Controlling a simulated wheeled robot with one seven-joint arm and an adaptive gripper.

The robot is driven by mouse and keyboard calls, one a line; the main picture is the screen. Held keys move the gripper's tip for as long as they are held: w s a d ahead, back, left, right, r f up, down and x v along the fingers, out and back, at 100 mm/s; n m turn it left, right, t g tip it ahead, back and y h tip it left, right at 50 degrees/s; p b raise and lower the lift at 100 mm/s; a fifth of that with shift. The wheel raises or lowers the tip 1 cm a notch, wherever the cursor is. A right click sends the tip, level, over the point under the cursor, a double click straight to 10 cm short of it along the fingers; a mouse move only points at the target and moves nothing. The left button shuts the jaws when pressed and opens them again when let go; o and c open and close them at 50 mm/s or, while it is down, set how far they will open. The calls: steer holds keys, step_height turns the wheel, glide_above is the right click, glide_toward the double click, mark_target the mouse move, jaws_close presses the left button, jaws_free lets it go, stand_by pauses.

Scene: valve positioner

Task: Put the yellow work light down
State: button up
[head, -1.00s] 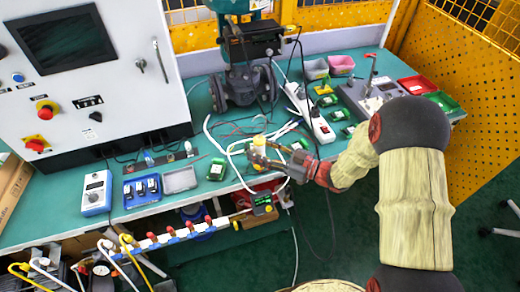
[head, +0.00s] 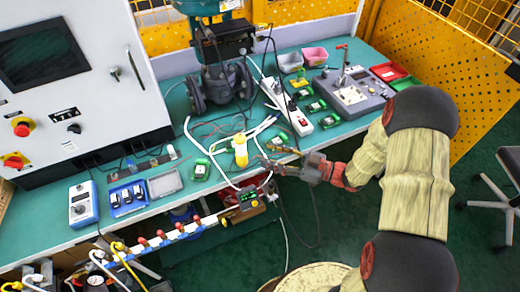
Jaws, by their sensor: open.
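The yellow work light (head: 240,150) rests on the green bench top (head: 230,178) near the front edge, among white cables. My gripper (head: 268,160) is just to the right of it. Its jaws are open and it appears clear of the light, with a small gap between them. The view is too small to tell whether a fingertip touches a cable.
A white power strip (head: 287,106) and several small green boards lie behind and right of my gripper. A valve (head: 221,86) stands at the back. A grey test unit (head: 350,95) is at right. A small green-screen device (head: 249,198) hangs at the front edge.

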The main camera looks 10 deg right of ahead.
steer(key=w+d+r+m+t+h, duration=0.2)
steer(key=w+d+r+t+h, duration=0.1)
steer(key=w+d+r+h, duration=0.65)
steer(key=s+d+r+m+h, duration=0.1)
steer(key=d+r+m+h, duration=0.3)
steer(key=r+h, duration=0.25)
steer(key=s+r+m+g+h, duration=0.2)
steer(key=s+r+m, duration=0.25)
steer(key=s, duration=0.75)
steer(key=s+a+m+g+y, duration=0.1)
steer(key=s+a+g, duration=0.1)
steer(key=s, duration=0.7)
steer(key=s+a+g+y, duration=0.1)
steer(key=s+a+g, duration=0.1)
steer(key=s+a, duration=0.3)
steer(key=s+f, duration=0.1)
steer(key=s, duration=0.3)
steer(key=shift+s+a+m, duration=0.25)
steer(key=shift+a+m, duration=0.05)
steer(key=shift+m, duration=0.05)
steer(key=shift+r, duration=0.2)
steer(key=shift+c, duration=0.3)
